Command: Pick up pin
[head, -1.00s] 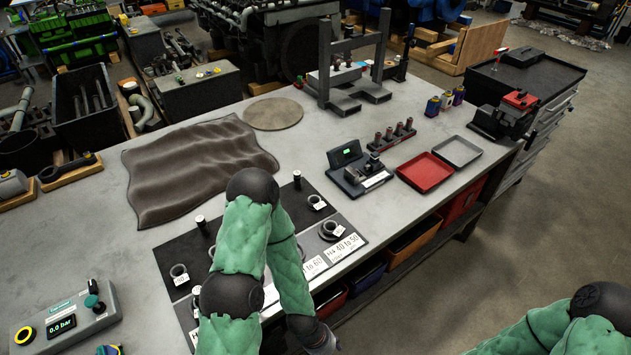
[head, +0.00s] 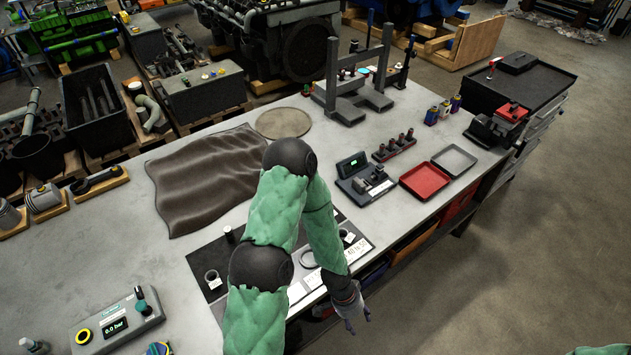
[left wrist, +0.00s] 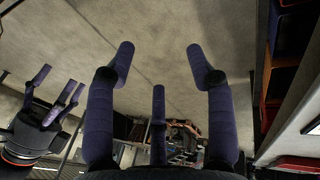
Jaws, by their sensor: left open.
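A small dark upright pin with a pale top (head: 229,233) stands on the dark mat (head: 203,262) near the front of the bench. My left arm covers much of the mat, so other pins there may be hidden. My left gripper (head: 354,314) hangs beyond the bench's front edge, right of the mat and apart from the pin. In the left wrist view its fingers (left wrist: 159,62) are spread, with nothing between them but floor behind. My right gripper (left wrist: 56,88) shows at the left of that view, fingers apart and empty. No pin shows in the wrist view.
Bins sit under the front edge. Bare bench lies left of the mat.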

